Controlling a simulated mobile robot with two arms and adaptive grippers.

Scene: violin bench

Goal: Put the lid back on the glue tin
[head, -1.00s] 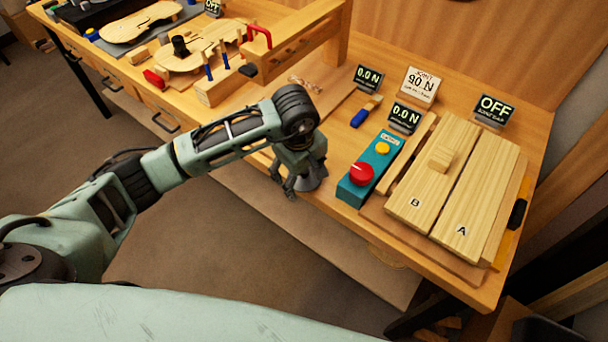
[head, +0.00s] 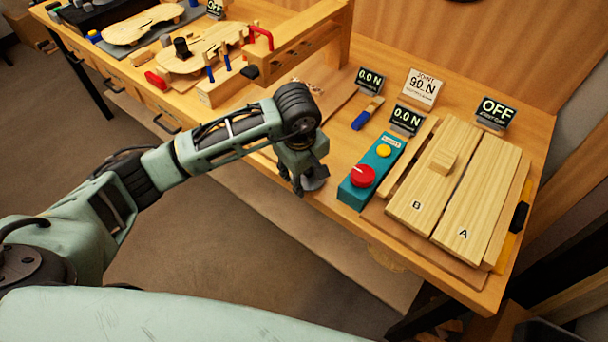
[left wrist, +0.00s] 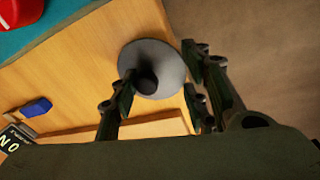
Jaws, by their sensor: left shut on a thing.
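My left gripper (head: 304,182) points down at the front edge of the bench, left of the teal control box. It is shut on a grey round lid (left wrist: 172,62) with a dark knob (left wrist: 146,80). In the left wrist view, the fingers (left wrist: 160,90) stand on either side of the lid. In the head view, part of the lid (head: 317,184) shows below the fingers. I cannot make out the glue tin, and what is under the lid is hidden. My right gripper is not in view.
The teal box (head: 370,172) with a red button (head: 362,176) stands close to the right. Boards A (head: 478,205) and B (head: 434,180) lie further right. A blue-handled brush (head: 366,113) lies behind. Open floor lies in front of the bench edge.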

